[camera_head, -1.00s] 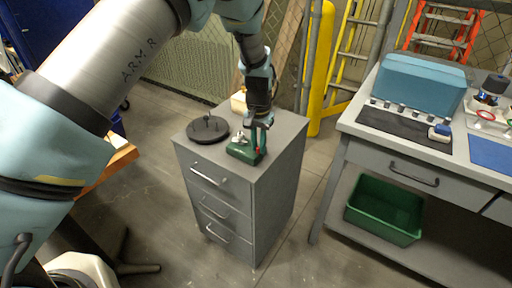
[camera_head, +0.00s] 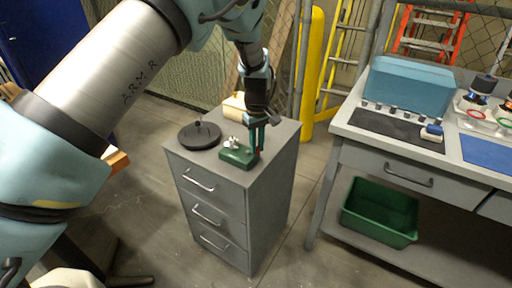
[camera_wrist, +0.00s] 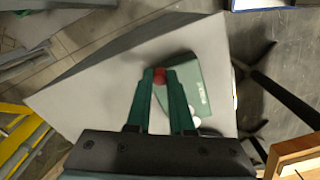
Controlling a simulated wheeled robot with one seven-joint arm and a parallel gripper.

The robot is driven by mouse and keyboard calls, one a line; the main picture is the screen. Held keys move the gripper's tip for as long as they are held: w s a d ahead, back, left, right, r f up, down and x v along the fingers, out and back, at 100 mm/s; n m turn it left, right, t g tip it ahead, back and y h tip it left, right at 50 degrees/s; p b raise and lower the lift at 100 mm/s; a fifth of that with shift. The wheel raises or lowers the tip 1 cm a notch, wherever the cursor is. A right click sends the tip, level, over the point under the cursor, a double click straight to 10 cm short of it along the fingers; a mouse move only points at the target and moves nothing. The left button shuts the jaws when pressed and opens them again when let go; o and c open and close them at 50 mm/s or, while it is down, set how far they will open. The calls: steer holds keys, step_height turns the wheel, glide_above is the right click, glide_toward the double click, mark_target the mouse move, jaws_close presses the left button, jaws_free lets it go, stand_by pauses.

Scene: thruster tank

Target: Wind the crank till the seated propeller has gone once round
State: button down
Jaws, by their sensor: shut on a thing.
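A green crank unit (camera_head: 236,157) stands on top of the grey drawer cabinet, near its front right. A small silver-white propeller (camera_head: 231,143) sits on top of the unit. My gripper (camera_head: 257,149) reaches down at the unit's right end. In the wrist view my gripper (camera_wrist: 160,80) has its green fingers shut on a red crank knob (camera_wrist: 160,75). The green unit (camera_wrist: 198,88) lies beside and below the fingers there. The propeller is mostly hidden behind a finger in the wrist view; only a white part shows. The crank arm under the knob is hidden.
On the grey cabinet (camera_head: 215,174) a black round plate (camera_head: 200,136) with an upright peg stands left of the unit, and a cream block (camera_head: 234,107) behind. A workbench (camera_head: 450,162) stands to the right, with a green bin (camera_head: 380,211) below it.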

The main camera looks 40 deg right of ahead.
mark_target(231, 142)
steer(key=n, duration=0.3)
steer(key=shift+w+d+n, duration=0.35)
steer(key=shift+d+n, duration=0.05)
steer(key=n, duration=0.3)
steer(key=w+n, duration=0.1)
steer(key=shift+d+n, duration=0.3)
steer(key=n, duration=0.2)
steer(key=w+n, duration=0.1)
steer(key=n, duration=0.1)
steer(key=shift+r, duration=0.1)
steer(key=shift+w+n, duration=0.25)
steer(key=shift+n, duration=0.6)
steer(key=shift+w+n, duration=0.2)
steer(key=shift+n, duration=0.65)
steer(key=shift+a, duration=0.1)
steer(key=c, duration=0.8)
jaws_free()
